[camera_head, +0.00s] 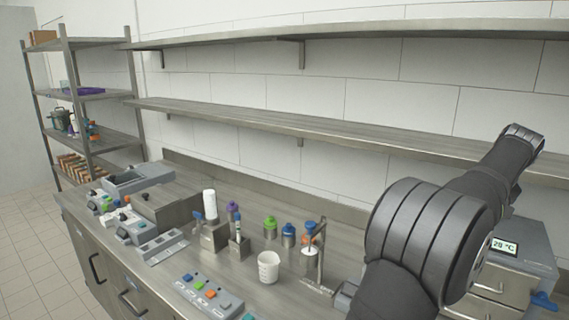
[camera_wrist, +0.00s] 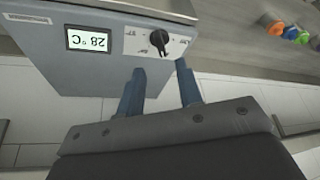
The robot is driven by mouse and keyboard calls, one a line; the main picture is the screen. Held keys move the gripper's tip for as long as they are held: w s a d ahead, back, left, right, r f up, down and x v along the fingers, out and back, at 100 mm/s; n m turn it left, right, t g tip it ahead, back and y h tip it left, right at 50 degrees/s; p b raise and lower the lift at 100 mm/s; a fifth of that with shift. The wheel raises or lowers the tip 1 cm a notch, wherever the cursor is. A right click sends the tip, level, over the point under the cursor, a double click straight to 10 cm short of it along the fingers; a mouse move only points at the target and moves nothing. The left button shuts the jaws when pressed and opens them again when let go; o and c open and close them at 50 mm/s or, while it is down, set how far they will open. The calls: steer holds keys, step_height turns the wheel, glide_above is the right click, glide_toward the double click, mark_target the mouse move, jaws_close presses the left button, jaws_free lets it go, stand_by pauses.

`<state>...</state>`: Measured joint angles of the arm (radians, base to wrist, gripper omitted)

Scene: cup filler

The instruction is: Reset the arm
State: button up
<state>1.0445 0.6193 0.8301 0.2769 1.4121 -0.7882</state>
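My gripper (camera_wrist: 160,68) shows in the wrist view with its two blue fingers apart and nothing between them. The fingers point toward the front of a grey box (camera_wrist: 85,75) with a display reading 28 °C and a black knob (camera_wrist: 159,40). I cannot tell whether the fingers touch the box. In the head view my arm (camera_head: 425,235) reaches across the right side, and most of the gripper is out of sight there. The grey box (camera_head: 520,262) stands behind the arm at the right.
A white cup (camera_head: 268,267) stands on the steel counter (camera_head: 225,281) beside a metal stand (camera_head: 318,268). Bottles with coloured caps (camera_head: 270,228) stand behind it. A button panel (camera_head: 208,293) lies in front. Wall shelves (camera_head: 270,116) run above, and a rack (camera_head: 95,95) stands at the left.

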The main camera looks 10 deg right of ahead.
steer(key=x, duration=0.8)
steer(key=shift+r, duration=0.1)
